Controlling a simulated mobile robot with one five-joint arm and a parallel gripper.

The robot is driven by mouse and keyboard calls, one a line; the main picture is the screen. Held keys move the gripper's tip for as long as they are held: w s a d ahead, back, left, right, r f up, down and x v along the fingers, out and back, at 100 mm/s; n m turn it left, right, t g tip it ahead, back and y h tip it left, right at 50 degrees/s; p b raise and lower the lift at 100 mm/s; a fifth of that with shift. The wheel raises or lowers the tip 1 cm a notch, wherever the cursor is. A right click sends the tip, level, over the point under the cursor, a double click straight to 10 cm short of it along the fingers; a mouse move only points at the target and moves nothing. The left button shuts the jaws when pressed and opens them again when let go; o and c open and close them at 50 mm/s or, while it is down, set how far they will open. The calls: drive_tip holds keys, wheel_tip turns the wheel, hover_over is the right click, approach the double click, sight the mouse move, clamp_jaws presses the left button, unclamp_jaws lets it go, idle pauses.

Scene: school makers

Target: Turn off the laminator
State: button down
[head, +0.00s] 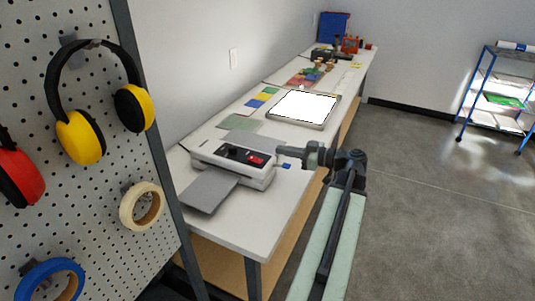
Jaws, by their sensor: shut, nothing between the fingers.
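The laminator (225,160) is a white machine on the near end of the white bench, with a grey tray sticking out at its front. Its top has a dark panel with a dark knob and a red switch (257,160). I cannot tell the switch's position at this size. My gripper (280,151) is shut and empty. Its tip is just to the right of the red switch, at the laminator's right end. I cannot tell whether it touches the machine. My arm comes in from the lower right.
A lit white panel (302,106) lies further back on the bench (285,195), with coloured sheets beside it. Tools and blocks stand at the far end. A pegboard (95,190) with ear muffs (80,137) and tape rolls is close on the left. The floor on the right is clear up to a shelf cart (497,100).

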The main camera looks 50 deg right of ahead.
drive_tip(key=b, duration=0.1)
hover_over(259, 160)
drive_tip(key=s, duration=0.1)
drive_tip(key=shift+d+f, duration=0.2)
drive_tip(key=shift+f, duration=0.4)
drive_tip(key=f+b, duration=0.1)
drive_tip(key=w+f+b, duration=0.1)
drive_tip(key=f+b, duration=0.1)
drive_tip(key=shift+a, duration=0.1)
drive_tip(key=shift+f+b, duration=0.55)
drive_tip(key=shift+w+r, duration=0.1)
